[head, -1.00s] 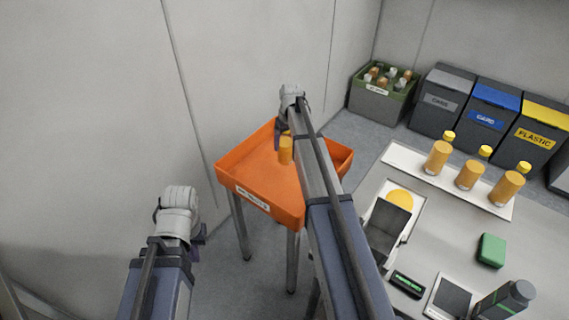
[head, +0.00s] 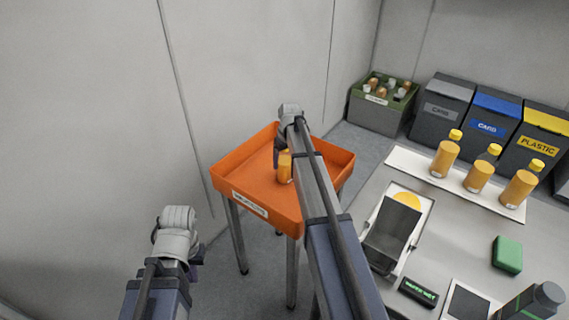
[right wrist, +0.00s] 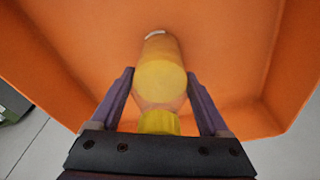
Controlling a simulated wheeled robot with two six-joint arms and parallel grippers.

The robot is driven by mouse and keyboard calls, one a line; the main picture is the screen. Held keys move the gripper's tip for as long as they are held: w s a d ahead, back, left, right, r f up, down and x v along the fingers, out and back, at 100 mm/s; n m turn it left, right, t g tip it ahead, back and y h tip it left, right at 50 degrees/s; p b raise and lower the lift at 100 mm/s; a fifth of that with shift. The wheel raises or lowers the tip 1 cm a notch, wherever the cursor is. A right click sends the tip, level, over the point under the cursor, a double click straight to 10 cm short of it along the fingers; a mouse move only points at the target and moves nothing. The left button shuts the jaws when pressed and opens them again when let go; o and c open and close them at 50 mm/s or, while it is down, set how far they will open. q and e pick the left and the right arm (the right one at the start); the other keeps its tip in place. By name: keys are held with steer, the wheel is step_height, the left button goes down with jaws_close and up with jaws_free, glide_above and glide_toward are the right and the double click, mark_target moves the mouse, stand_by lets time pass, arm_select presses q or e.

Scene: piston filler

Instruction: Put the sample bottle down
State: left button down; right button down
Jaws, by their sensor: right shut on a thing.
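The sample bottle (head: 285,167), orange-yellow, is inside the orange tray (head: 258,211). My right gripper (head: 282,150) is shut on it from above. In the right wrist view the bottle (right wrist: 160,80) is between the two fingers, with its yellow cap (right wrist: 160,123) nearest the palm. The bottle looks about upright in the head view. Whether its base touches the tray floor I cannot tell. My left gripper (head: 177,230) hangs apart at the lower left, its fingers mostly hidden.
The tray floor around the bottle is clear, with raised walls. To the right, a grey table (head: 470,240) holds several similar bottles on a white strip (head: 411,160), a green block (head: 507,254) and a dark-panelled device (head: 392,232). Bins and a green crate (head: 377,112) stand behind.

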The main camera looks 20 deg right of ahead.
steer(key=shift+c, duration=1.6)
jaws_free()
steer(key=shift+f, duration=0.15)
steer(key=o, duration=0.3)
steer(key=r+p, duration=0.4)
steer(key=s+r+p, duration=0.1)
steer(key=r+p, duration=0.7)
steer(key=shift+s+d+r, duration=0.1)
steer(key=shift+s+r, duration=0.1)
steer(key=shift+s, duration=0.2)
